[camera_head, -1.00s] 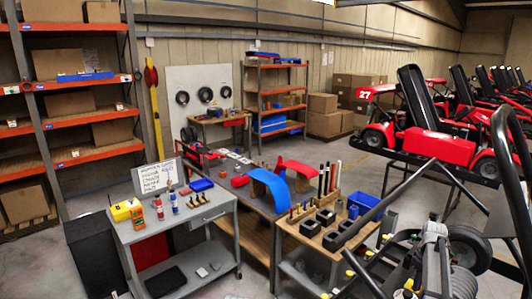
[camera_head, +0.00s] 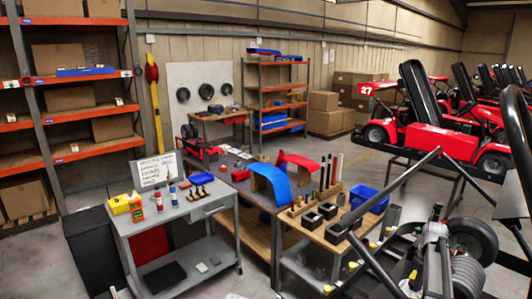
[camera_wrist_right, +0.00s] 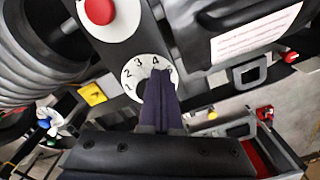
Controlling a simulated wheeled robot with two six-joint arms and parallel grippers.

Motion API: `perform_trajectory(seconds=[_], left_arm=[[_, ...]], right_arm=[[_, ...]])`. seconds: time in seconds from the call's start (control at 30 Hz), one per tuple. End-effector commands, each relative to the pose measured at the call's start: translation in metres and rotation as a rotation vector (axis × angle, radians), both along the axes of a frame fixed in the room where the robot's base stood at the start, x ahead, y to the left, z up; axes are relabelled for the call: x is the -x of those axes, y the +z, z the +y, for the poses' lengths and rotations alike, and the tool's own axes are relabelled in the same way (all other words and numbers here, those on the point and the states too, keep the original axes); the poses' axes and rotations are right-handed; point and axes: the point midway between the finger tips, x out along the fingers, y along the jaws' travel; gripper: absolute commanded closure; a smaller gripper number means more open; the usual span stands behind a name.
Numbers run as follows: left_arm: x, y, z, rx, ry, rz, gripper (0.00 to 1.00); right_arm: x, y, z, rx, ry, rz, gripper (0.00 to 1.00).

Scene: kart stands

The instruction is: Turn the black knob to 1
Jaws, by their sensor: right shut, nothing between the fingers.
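A white dial (camera_wrist_right: 140,80) with black numbers sits on a dark panel in the right wrist view, with 1 at its lower left and higher numbers running over the top to the right. My right gripper (camera_wrist_right: 160,74) is shut and empty, its dark fingertips lying over the middle of the dial. In the head view the dial is too small to make out. My left gripper is in neither current view.
A red round button (camera_wrist_right: 99,11) sits on the panel above the dial. A grey coil (camera_wrist_right: 40,75) is at its left and a white label (camera_wrist_right: 255,33) at its upper right. In the head view, a grey trolley (camera_head: 215,212) and a wooden bench (camera_head: 328,240) stand left of the dark frame.

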Motion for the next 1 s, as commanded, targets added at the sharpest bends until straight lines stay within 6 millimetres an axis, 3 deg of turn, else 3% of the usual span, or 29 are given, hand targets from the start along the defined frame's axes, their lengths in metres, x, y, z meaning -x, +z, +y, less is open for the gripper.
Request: perform_trajectory(seconds=[0.1,1.0], left_arm=[[-0.0002,-0.0075,-0.0001,0.000,0.001,0.000,0.50],[0.0000,-0.0061,0.0000,0.000,0.001,0.000,0.50]], right_arm=[[-0.0001,-0.0075,0.0000,0.000,0.000,0.000,1.00],[-0.0056,-0.0062,-0.0016,0.000,0.000,0.000,1.00]])
